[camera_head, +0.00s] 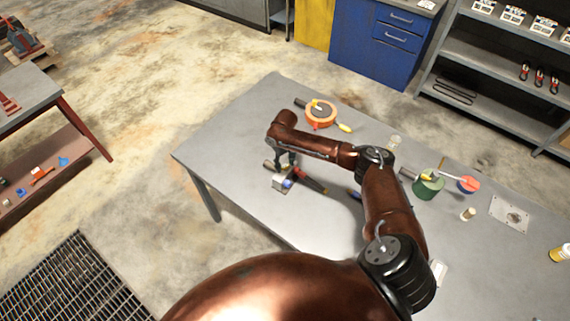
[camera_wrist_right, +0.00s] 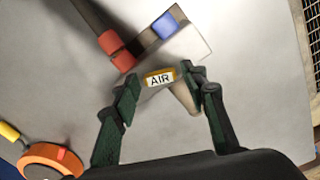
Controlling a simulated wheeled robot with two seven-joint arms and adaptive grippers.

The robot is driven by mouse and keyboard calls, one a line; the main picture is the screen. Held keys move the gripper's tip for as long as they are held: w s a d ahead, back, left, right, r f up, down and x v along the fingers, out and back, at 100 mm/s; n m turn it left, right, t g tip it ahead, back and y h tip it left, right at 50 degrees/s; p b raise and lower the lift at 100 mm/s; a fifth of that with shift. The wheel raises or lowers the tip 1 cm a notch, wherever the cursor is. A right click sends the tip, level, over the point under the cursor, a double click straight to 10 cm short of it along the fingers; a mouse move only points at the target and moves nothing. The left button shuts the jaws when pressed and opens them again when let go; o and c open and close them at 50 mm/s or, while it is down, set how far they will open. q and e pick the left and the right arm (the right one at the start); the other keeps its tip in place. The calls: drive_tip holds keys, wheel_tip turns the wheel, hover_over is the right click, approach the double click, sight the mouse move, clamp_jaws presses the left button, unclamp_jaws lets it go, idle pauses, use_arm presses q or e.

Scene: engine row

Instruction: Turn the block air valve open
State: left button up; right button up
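The block air valve (camera_head: 279,185) lies on the grey table, a pale block with a blue part and a dark bar with a red section beside it. In the right wrist view the valve (camera_wrist_right: 190,45) shows a yellow-edged AIR label (camera_wrist_right: 160,77) and a pale tapered piece below it. My right gripper (camera_head: 285,163) is over the valve. In the right wrist view its fingers (camera_wrist_right: 167,77) are apart, with the label and tapered piece between them. Whether they touch is unclear. My left gripper is not in view.
An orange round tool (camera_head: 321,115) lies behind my right arm. A green container (camera_head: 428,186), a red round item (camera_head: 468,184) and a metal plate (camera_head: 510,214) are on the right. The table's left part is bare. Blue drawers (camera_head: 385,45) and shelves stand behind.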

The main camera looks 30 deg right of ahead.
sight(285, 166)
drive_tip(key=c, duration=0.9)
drive_tip(key=shift+s+r+n+p, duration=0.1)
drive_tip(key=shift+r+n+p, duration=0.05)
drive_tip(key=shift+n+p, duration=1.3)
drive_tip(key=shift+n, duration=1.05)
drive_tip(key=o, duration=1.1)
drive_tip(key=shift+o, duration=0.2)
wheel_tip(285, 166, up, 12)
